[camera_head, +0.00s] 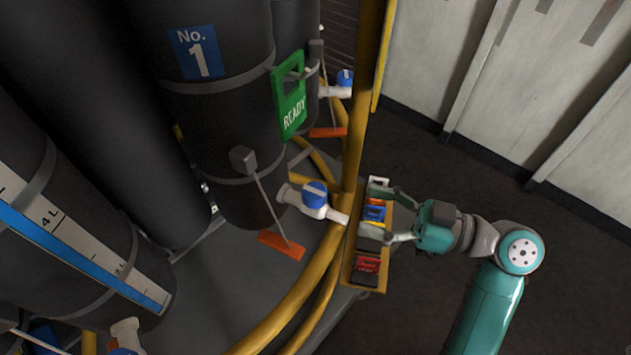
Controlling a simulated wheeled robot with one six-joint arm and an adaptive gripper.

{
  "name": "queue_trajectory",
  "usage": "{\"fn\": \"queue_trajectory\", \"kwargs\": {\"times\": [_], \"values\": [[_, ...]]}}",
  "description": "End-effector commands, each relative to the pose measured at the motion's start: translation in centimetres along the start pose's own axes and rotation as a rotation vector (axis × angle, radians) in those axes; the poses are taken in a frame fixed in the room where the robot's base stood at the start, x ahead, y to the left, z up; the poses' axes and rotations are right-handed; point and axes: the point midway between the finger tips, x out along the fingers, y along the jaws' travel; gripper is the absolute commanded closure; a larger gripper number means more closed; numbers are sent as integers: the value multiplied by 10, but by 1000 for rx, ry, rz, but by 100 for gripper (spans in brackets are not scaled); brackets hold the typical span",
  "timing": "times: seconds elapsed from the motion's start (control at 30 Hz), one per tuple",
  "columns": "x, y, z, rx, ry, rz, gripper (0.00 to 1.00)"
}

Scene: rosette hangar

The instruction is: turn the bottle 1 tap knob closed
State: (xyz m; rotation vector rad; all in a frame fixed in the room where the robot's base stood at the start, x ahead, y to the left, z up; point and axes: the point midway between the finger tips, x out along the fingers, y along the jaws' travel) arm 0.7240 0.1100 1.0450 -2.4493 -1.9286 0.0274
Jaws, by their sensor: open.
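Bottle 1 (225,110) is a tall dark cylinder with a blue "No. 1" label (197,52). Its white tap (290,195) sticks out low on its right side, with the spout pointing right towards the yellow rail. The tap knob (314,194) is blue with a pale mark on top; I cannot tell whether it stands open or closed. My gripper (369,211) is open and empty, to the right of the knob and apart from it in the picture. Its fingers point left, over a yellow tray.
The yellow tray (349,277) holds several coloured clips beside a yellow rail (296,293). A green READY tag (291,108) hangs on bottle 1. An orange flap (282,246) lies below the tap. Another blue-knobbed tap (345,78) is behind. Floor at right is clear.

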Motion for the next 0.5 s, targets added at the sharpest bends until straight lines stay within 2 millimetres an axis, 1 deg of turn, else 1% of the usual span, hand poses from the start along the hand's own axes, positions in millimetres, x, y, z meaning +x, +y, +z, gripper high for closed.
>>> {"fn": "queue_trajectory", "kwargs": {"times": [0.13, 0.23, 0.37, 0.5], "values": [[1, -2, -7, -30, -1, -34, 30], [9, -3, -7, -31, -2, -37, 30], [27, -4, -7, -31, -2, -38, 30], [50, -4, -6, -30, -2, -37, 30]]}}
